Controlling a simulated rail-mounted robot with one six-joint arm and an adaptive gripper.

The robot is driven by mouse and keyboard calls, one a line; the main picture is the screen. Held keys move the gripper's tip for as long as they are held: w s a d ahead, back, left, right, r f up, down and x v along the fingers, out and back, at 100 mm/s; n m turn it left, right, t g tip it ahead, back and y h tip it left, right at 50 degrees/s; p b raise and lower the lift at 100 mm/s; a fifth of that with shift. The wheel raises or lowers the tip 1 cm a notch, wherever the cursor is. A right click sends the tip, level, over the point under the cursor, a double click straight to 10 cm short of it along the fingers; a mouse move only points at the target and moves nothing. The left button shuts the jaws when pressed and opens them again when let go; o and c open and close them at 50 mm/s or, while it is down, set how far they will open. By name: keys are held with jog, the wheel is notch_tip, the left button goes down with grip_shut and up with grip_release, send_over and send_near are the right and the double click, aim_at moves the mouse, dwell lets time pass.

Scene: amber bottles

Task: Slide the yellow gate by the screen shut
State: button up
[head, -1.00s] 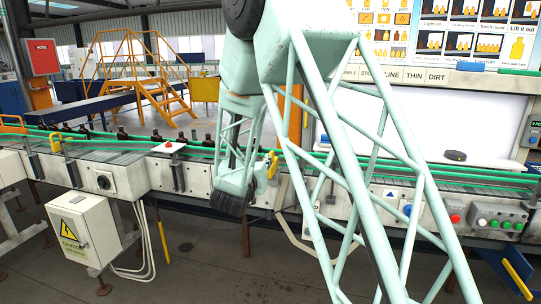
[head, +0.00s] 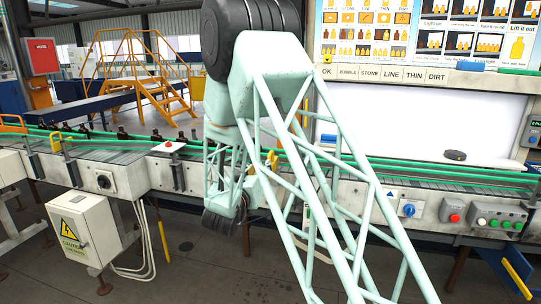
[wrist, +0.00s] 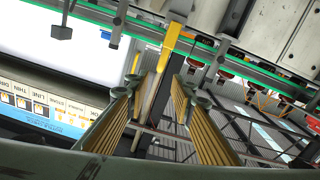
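The yellow gate by the screen shows as a small yellow piece (head: 272,160) at the conveyor rail, just right of my forearm and partly covered by my arm. In the wrist view a yellow bar with a handle-like end (wrist: 169,46) lies ahead of the fingertips, in line with the gap between them. My gripper (wrist: 162,88) is open, with its two ribbed fingers apart and nothing seen held. I cannot tell whether a fingertip touches the yellow bar. In the head view my arm hides the fingers.
The conveyor (head: 105,152) has green rails and dark bottles (head: 122,133) at the left. Another yellow gate (head: 56,142) stands on the left section. The white screen (head: 420,120) stands behind the line. Control buttons (head: 495,222) are on the right. A white electrical cabinet (head: 82,230) stands front left.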

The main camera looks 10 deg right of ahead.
jog(key=shift+w+d, duration=0.1)
jog(key=shift+b+x, duration=0.9)
jog(key=shift+x, duration=5.9)
jog(key=shift+c, duration=0.8)
grip_shut()
